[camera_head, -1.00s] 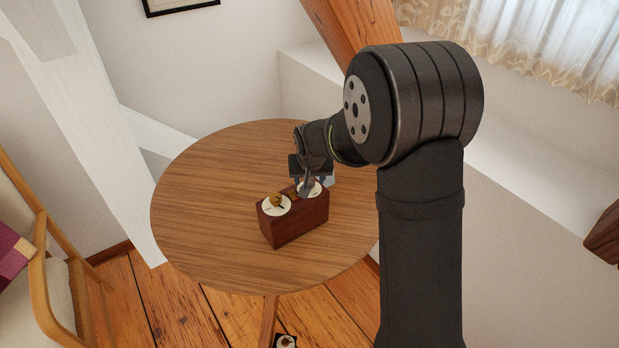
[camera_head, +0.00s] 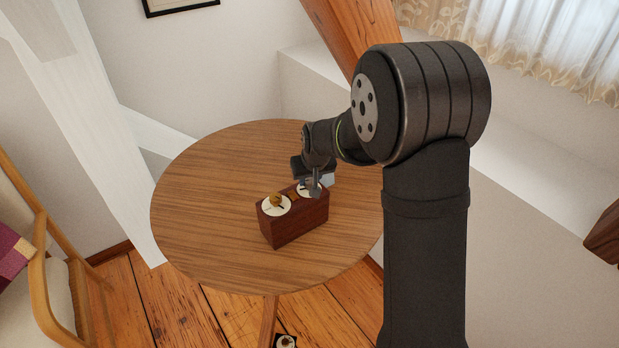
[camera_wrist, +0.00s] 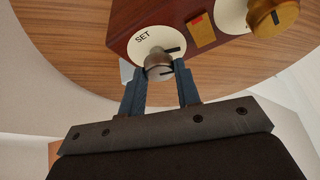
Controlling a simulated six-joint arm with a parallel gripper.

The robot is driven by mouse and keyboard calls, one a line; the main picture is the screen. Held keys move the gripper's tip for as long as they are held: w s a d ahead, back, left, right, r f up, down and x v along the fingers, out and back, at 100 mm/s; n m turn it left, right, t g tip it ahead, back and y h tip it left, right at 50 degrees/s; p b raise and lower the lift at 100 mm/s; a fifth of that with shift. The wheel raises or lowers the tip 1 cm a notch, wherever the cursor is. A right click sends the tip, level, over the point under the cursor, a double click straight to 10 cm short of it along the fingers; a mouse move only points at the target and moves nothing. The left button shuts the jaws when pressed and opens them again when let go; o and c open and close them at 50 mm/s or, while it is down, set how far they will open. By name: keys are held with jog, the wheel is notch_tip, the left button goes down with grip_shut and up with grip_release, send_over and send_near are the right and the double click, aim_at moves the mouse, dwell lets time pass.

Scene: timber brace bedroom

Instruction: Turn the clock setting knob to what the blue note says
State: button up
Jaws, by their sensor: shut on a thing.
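A dark red-brown wooden clock box (camera_head: 293,222) stands on the round table. Its top has two cream dials. In the wrist view, one dial (camera_wrist: 149,38) reads "SET" and bears a grey metal knob (camera_wrist: 158,66); a short black line shows at about the knob's upper right. My gripper (camera_head: 314,189) is shut on this knob, one finger on each side, also in the wrist view (camera_wrist: 161,74). A brass knob (camera_wrist: 272,17) sits on the other dial. A pale bluish slip (camera_wrist: 126,70) shows partly beside the box; no writing on it is readable.
A brass plate (camera_wrist: 201,31) with a red mark lies between the two dials. A wooden chair (camera_head: 50,270) stands at the left, and a timber brace (camera_head: 345,30) rises behind.

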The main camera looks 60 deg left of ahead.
jog(key=shift+w+n+g, duration=0.1)
jog(key=shift+n+g, duration=0.6)
jog(key=shift+n, duration=1.1)
jog(key=o, duration=1)
jog(key=v, duration=1.7)
jog(key=shift+d+r, duration=0.1)
jog(key=shift+d, duration=0.2)
jog(key=x, duration=1.7)
jog(key=shift+a, duration=0.3)
